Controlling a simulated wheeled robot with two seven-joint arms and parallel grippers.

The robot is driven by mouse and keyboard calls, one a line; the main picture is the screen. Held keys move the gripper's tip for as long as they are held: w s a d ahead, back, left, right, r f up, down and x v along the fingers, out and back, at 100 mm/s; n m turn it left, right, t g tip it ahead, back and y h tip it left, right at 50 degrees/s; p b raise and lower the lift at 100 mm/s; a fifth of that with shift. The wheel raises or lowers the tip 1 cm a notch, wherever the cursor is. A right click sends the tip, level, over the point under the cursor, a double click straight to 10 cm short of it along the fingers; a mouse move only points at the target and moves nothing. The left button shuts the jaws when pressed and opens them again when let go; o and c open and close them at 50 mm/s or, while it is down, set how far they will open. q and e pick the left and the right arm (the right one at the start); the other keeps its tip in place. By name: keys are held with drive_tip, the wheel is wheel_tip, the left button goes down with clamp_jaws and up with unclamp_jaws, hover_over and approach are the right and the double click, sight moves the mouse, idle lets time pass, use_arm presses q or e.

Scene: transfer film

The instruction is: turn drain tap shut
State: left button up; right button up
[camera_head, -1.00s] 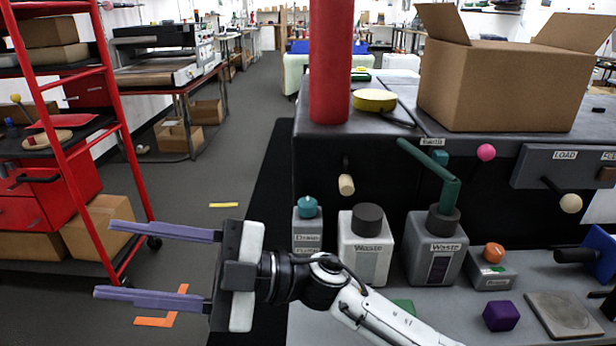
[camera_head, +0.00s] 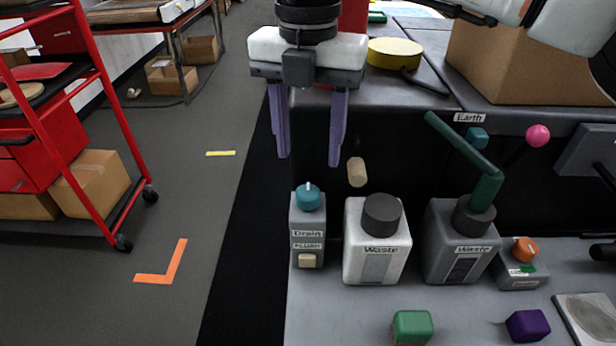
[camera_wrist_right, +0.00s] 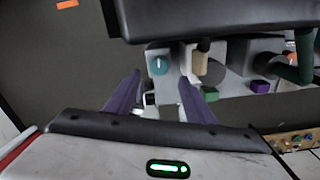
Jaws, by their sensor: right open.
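The drain tap is a teal round knob (camera_head: 308,196) with a pale mark on top. It sits on a small grey box labelled Drain and Flush (camera_head: 308,236), at the left end of the lower shelf. The knob also shows in the right wrist view (camera_wrist_right: 158,65), beyond the fingers. My right gripper (camera_head: 308,160) points down with its two purple fingers apart. It is above and behind the knob in the head view, with nothing between the fingers; it also shows in the right wrist view (camera_wrist_right: 160,100). My left gripper is not in view.
A wooden peg handle (camera_head: 356,172) sticks out just right of my fingers. A white Waste bottle (camera_head: 377,245) and a grey Waste bottle (camera_head: 455,245) with a green pipe stand to the right. Green (camera_head: 412,326) and purple (camera_head: 528,325) blocks lie in front.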

sight(308, 192)
wheel_tip(308, 192, down, 8)
drive_tip(key=shift+f+p, duration=0.25)
drive_tip(key=shift+p, duration=0.3)
drive_tip(key=c, duration=1.1)
